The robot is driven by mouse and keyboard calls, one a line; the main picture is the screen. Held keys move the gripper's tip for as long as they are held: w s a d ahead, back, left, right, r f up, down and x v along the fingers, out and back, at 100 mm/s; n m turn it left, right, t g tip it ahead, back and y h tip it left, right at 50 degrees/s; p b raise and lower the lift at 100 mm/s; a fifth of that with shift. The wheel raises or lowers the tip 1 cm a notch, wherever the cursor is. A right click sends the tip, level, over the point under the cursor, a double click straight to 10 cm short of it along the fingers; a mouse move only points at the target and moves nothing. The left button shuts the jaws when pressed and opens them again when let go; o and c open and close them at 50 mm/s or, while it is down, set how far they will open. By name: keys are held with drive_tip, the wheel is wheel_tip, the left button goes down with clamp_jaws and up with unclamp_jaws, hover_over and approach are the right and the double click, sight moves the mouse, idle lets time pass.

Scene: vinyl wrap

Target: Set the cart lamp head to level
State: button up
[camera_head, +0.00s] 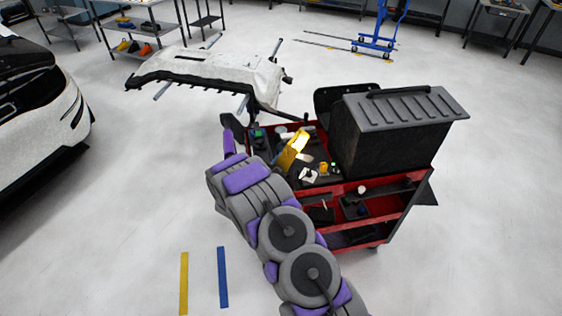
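A red tool cart (345,187) stands right of centre, with small tools and parts on its top. I cannot clearly pick out the lamp head. A dark rounded panel (328,97) at the cart's far side, behind the large dark case, may be it, but its tilt cannot be told. My grey and purple arm reaches up from the bottom to the cart's left end. My gripper (230,124) seems to be the dark part at the arm's far end, beside the cart's left corner. Its fingers are too small and partly hidden to tell whether they are open or shut.
A large dark ribbed case (397,130) fills the cart's right top. A yellow tool (293,151) lies on the cart's left top. A white bumper on a stand (213,71) is behind. A car (38,105) is at left.

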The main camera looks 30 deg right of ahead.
drive_tip(key=shift+c, duration=0.5)
clamp_jaws()
drive_tip(key=shift+w+a, duration=0.1)
drive_tip(key=shift+w, duration=0.05)
drive_tip(key=w+a+r+m+b, duration=0.4)
drive_tip(key=w+r+m+b, duration=0.2)
drive_tip(key=r+m, duration=0.3)
drive_tip(key=shift+a+r+b, duration=0.15)
drive_tip(key=shift+r+b, duration=0.75)
drive_tip(key=shift+r, duration=0.05)
idle(0.4)
drive_tip(key=shift+o, duration=0.5)
unclamp_jaws()
drive_tip(key=shift+s+r, duration=0.1)
